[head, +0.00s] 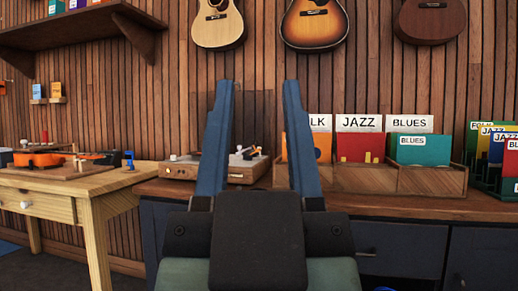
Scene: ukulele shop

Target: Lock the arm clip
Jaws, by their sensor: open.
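A record player with a wooden base (181,172) stands on the dark cabinet, partly hidden behind my gripper. A small black and pale tonearm part (250,153) shows on its right side, between my fingers in the picture. The arm clip itself is too small to make out, so I cannot tell whether it is locked. A dark see-through panel (245,115), seemingly its raised lid, stands behind it. My gripper (259,85) points forward with its two blue fingers wide apart and nothing between them. It is nearer to me than the record player and appears apart from it.
A wooden record bin (433,181) with divider cards stands right of the player, with more records (495,150) at the far right. A light wooden workbench (75,182) holding an orange instrument (40,158) is at left. Guitars (218,24) hang above. Floor shows at lower left.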

